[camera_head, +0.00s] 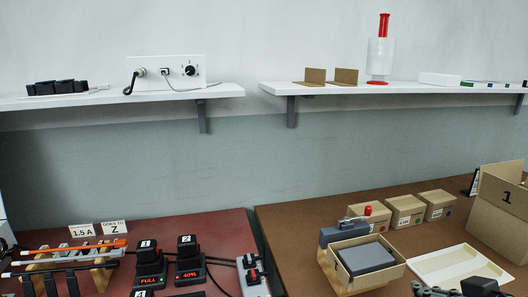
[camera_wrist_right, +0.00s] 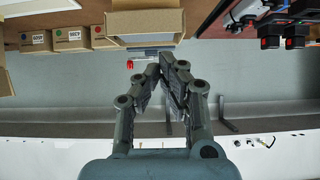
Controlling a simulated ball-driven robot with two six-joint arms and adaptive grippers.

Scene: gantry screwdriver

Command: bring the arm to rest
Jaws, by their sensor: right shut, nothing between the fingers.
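My right gripper (camera_wrist_right: 167,62) is in the right wrist view, which shows the scene upside down. Its two grey fingers are shut, with the tips together and nothing between them. The tips point toward an open cardboard box (camera_wrist_right: 145,22) at the top of that view; I cannot tell the gap. My left gripper is in neither view.
In the head view, an open box (camera_head: 341,275) holding a grey block stands on the brown table (camera_head: 300,225). Small labelled cartons (camera_head: 404,211), a cream tray (camera_head: 425,267) and a large carton (camera_head: 500,215) are near it. Chargers (camera_head: 148,282) stand on the red table. Wall shelves (camera_head: 235,90) hang above.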

